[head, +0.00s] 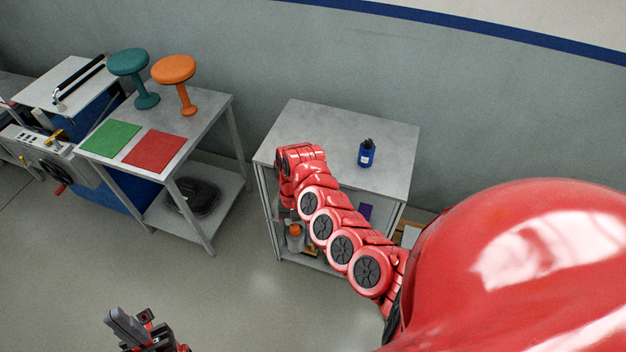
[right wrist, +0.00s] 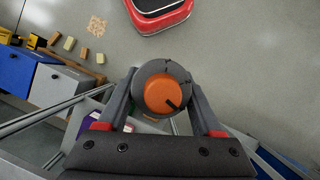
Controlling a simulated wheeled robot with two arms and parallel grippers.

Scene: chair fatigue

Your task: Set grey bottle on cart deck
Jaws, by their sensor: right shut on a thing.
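The grey bottle (right wrist: 158,75) with an orange cap (right wrist: 166,94) is between the two fingers of my right gripper (right wrist: 165,108), which is shut on it. In the head view the bottle (head: 295,241) shows below my right wrist, at the front left of a grey workbench. My right forearm hides part of it. My left gripper (head: 131,328) is at the bottom left of the head view, over bare floor, with no object seen in it; its finger gap is unclear. I cannot identify a cart deck for certain in these views.
The workbench top (head: 330,120) holds a blue bottle (head: 367,153). A side table (head: 205,122) at left carries teal (head: 128,65) and orange (head: 174,71) stools plus green and red mats. Blue (right wrist: 14,70) and grey (right wrist: 58,88) bins show in the wrist view. Floor between tables is clear.

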